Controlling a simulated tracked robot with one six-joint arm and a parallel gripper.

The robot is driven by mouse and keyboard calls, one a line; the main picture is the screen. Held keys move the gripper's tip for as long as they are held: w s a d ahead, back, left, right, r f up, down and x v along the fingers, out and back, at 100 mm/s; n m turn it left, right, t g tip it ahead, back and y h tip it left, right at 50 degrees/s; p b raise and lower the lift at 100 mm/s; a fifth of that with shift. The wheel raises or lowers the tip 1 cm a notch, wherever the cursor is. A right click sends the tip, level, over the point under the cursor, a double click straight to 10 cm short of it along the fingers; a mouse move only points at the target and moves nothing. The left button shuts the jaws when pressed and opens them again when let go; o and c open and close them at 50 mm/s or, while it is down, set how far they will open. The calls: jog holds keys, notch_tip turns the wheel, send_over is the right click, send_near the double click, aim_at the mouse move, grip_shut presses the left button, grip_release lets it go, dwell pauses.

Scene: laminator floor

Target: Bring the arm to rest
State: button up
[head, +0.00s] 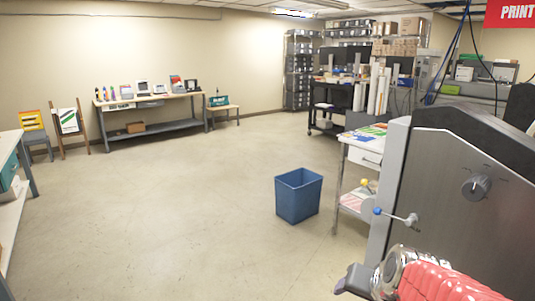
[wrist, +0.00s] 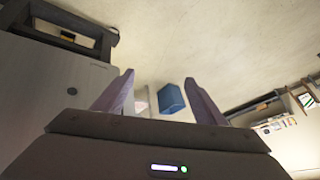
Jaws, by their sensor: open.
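My gripper (wrist: 159,76) shows in the wrist view with its two pale purple fingers spread wide. Nothing is held between them; the blue bin and bare floor show through the gap, farther off. In the head view, an arm with a ribbed coral-red sleeve and a silver joint enters at the bottom right corner, in front of the large grey machine (head: 440,190). Most of that arm is cut off by the frame edge.
The machine carries a dark dial (head: 476,187) and a blue-tipped lever (head: 377,211). A blue bin (head: 298,196) stands beside a white side table (head: 362,155). A long display bench (head: 150,102) lines the back wall. The middle floor (head: 180,210) is clear.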

jog(key=s+a+r+n, duration=0.1)
jog(key=s+a+n, duration=0.1)
jog(key=s, duration=0.5)
jog(key=s+a+r+n+g, duration=0.1)
jog(key=s+a+r+n, duration=0.1)
jog(key=s, duration=0.5)
jog(key=shift+s+a+r+n, duration=0.2)
jog(key=shift+s+a+n, duration=0.1)
jog(key=shift+a+n, duration=0.15)
